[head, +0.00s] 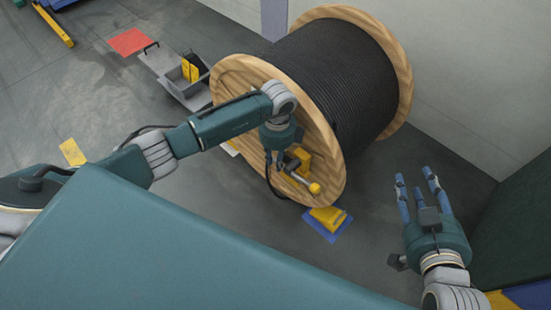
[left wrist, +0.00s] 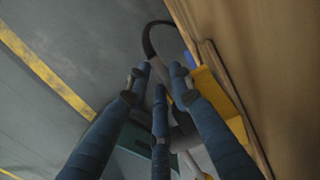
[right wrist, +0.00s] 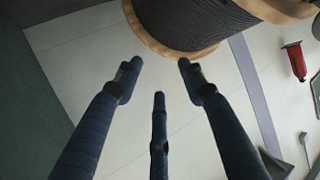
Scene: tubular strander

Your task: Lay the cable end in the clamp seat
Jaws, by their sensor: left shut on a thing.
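A large wooden reel (head: 232,85) wound with black cable (head: 335,75) stands on the floor. A yellow clamp (head: 300,158) with a round yellow knob (head: 315,188) sits on its near flange; its yellow body also shows in the left wrist view (left wrist: 215,92). My left gripper (head: 275,160) is close beside the clamp, on its left, shut on the cable end. The black cable loops below the gripper (head: 269,182) and arcs past the fingertips in the left wrist view (left wrist: 150,38). Fingers hide the tip and the seat. My right gripper (head: 417,182) is open and empty, right of the reel.
A yellow wedge on a blue mat (head: 328,218) lies below the reel. A grey cart with a bin (head: 185,78) stands left of the reel. A red floor patch (head: 129,41) lies further back. A wall is at the right.

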